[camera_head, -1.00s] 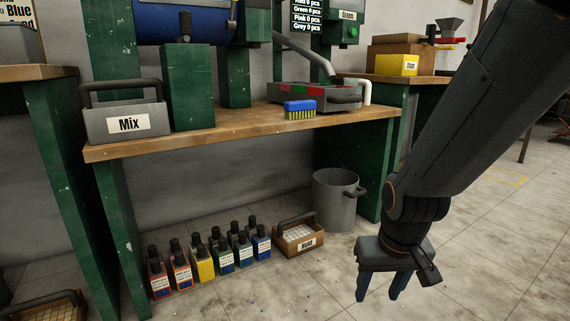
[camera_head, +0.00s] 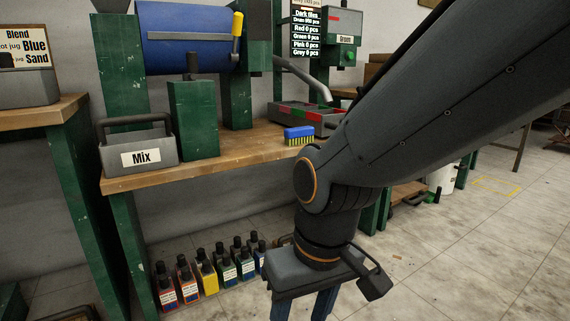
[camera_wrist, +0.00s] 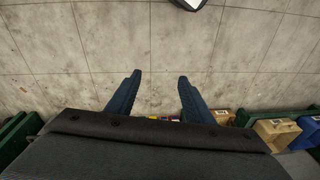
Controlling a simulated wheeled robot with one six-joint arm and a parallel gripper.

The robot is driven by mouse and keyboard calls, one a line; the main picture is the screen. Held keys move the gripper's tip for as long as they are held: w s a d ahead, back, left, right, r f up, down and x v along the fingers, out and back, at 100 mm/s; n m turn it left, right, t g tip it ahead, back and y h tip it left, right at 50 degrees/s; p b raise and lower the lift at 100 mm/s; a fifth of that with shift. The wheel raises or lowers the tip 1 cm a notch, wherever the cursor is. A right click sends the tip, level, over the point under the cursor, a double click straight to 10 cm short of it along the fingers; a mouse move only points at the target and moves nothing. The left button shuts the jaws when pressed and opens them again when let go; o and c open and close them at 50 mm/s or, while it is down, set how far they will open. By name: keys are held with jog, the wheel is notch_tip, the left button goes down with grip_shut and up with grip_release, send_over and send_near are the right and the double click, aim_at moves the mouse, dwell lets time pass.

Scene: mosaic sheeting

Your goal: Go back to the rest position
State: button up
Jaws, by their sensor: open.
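My gripper (camera_head: 303,308) hangs fingers-down at the bottom middle of the head view, in front of the bench and above the floor. Its lower end is cut off by the picture edge. In the wrist view its two blue fingers (camera_wrist: 159,80) stand apart with nothing between them but grey tiled surface behind. My arm crosses the right half of the head view and hides part of the bench and what is under it.
The wooden bench (camera_head: 240,153) carries a grey Mix caddy (camera_head: 110,153), a blue brush (camera_head: 299,133) and a sectioned tray (camera_head: 290,112). Several labelled bottles (camera_head: 208,279) stand on the floor below. A white bucket (camera_head: 441,180) stands behind my arm. Floor at right is open.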

jog(key=s+a+r+n+p, duration=0.2)
jog(key=s+a+r+p, duration=0.15)
jog(key=s+r, duration=0.3)
jog(key=d+r+m+p, duration=0.3)
jog(key=d+r+p, duration=0.7)
jog(key=r+p, duration=0.4)
jog(key=d+r+m+h+p, duration=0.1)
jog(key=d+r+m+p, duration=0.3)
jog(key=d+r+p, duration=0.6)
notch_tip(320, 180, up, 4)
jog(key=p, duration=1.3)
jog(key=shift+d+g+h, duration=0.25)
jog(key=shift+g+h, duration=0.05)
jog(key=shift+g, duration=0.1)
